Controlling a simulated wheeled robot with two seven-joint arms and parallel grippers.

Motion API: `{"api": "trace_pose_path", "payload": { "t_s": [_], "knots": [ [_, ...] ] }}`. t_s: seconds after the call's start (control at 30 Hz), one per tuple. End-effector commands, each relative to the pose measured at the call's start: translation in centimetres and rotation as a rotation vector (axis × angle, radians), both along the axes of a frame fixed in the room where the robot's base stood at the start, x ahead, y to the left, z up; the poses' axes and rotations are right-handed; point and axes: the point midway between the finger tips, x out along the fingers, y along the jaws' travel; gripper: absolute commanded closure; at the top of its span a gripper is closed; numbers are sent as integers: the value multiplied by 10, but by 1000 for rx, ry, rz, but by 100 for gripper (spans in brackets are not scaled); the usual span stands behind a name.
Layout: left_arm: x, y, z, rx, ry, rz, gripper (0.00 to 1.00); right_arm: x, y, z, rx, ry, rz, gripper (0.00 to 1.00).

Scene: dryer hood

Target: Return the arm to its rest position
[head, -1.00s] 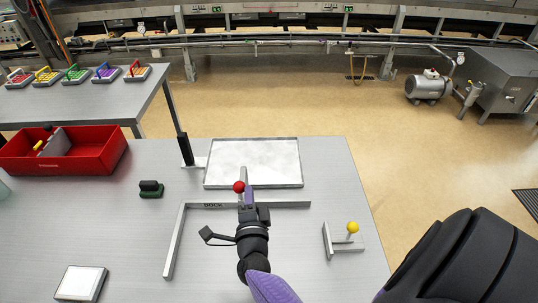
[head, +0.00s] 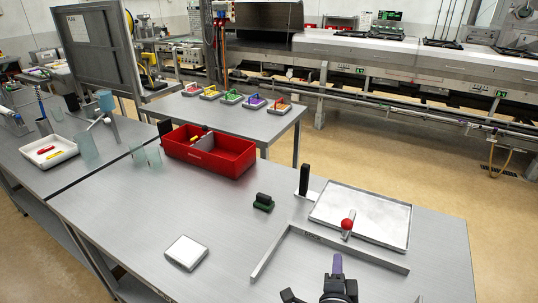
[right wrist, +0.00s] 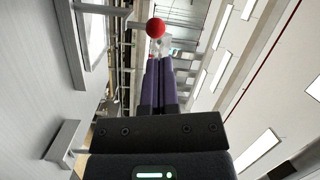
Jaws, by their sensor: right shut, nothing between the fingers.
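My right gripper (head: 338,264) is at the bottom of the head view, with purple fingers over the near part of the table. In the right wrist view the two purple fingers (right wrist: 165,84) lie together, shut and empty. A red ball knob (head: 347,224) on a short grey bar stands at the near edge of the framed white panel (head: 365,212). The knob is apart from the fingertips in the head view. It also shows in the right wrist view (right wrist: 155,28), just past the tips. My left gripper is not in view.
A grey angled rail (head: 280,252) lies on the table near my right gripper. The table between pad and rail is clear.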

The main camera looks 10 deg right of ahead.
Motion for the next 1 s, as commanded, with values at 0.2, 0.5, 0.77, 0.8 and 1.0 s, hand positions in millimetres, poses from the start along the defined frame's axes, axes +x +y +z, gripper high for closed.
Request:
{"api": "trace_pose_path", "payload": {
  "t_s": [0.2,0.5,0.77,0.8,1.0],
  "knots": [
    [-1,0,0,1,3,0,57,-40,77,-9,-476,480,633,100],
    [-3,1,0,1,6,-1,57,-137,93,-20,-857,964,1026,100],
    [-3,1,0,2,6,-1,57,-215,77,-6,-1026,1302,1218,100],
    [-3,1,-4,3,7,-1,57,-221,74,-13,-1035,1338,1237,100],
    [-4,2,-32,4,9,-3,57,-213,76,-98,-1018,1362,1260,100]
  ]
}}
